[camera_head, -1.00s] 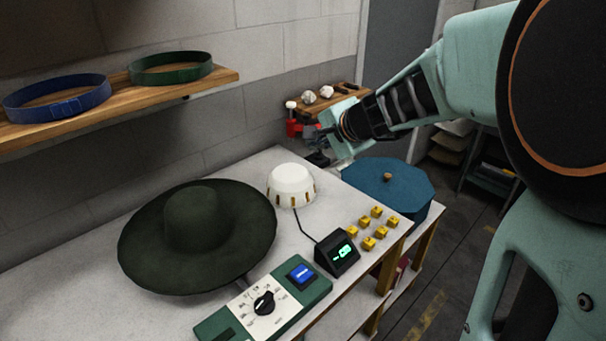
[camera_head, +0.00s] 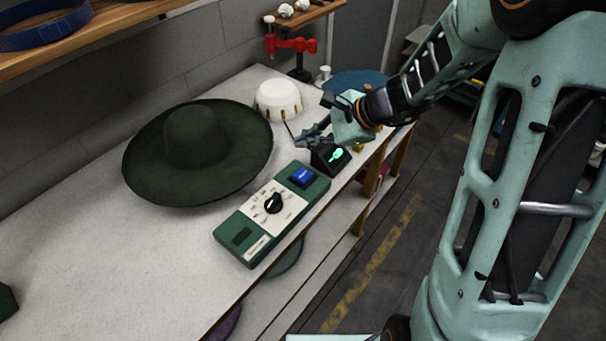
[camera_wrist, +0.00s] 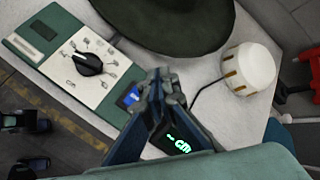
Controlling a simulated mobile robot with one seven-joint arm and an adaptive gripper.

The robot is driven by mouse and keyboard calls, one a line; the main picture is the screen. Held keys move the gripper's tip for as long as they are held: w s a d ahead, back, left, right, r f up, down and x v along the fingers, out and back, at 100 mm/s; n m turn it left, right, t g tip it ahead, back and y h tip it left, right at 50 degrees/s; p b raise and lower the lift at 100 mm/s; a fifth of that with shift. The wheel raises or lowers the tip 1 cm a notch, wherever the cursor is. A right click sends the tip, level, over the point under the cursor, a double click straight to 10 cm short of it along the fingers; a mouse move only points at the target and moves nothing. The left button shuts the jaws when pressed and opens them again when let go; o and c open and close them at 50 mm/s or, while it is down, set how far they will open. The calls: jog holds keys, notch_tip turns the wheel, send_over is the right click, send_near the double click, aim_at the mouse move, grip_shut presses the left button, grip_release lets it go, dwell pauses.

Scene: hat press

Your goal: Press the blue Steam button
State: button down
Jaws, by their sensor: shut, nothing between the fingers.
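The blue Steam button (camera_head: 303,177) sits at the far right end of a green control box (camera_head: 235,243) on the table. A cream panel with a black dial lies beside it. My gripper (camera_head: 306,137) is shut and empty, above the table behind the button and near the small black display. In the wrist view my gripper (camera_wrist: 160,88) covers part of the blue button (camera_wrist: 131,97), whose left part shows just left of the fingertips. The fingers look above the button, not touching it, though the exact gap is hard to tell.
A dark wide-brimmed hat (camera_head: 196,145) lies left of the box. A white domed device (camera_head: 278,99) stands behind. The black display (camera_head: 330,158) with green digits is close to my gripper. A wooden shelf (camera_head: 90,32) hangs at upper left.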

jog(key=b, duration=0.6)
send_over(305, 175)
notch_tip(305, 175, down, 8)
jog(key=shift+s+r, duration=0.1)
jog(key=shift+r, duration=0.1)
jog(key=shift+f+b, duration=0.55)
jog(key=shift+f, duration=0.1)
dwell(0.6)
jog(key=shift+f+b, duration=0.4)
jog(key=shift+b, duration=0.15)
jog(key=shift+f+b, duration=0.5)
jog(key=shift+b, duration=0.05)
dwell(0.6)
dwell(0.3)
jog(key=shift+r+p, duration=0.65)
jog(key=shift+r, duration=0.3)
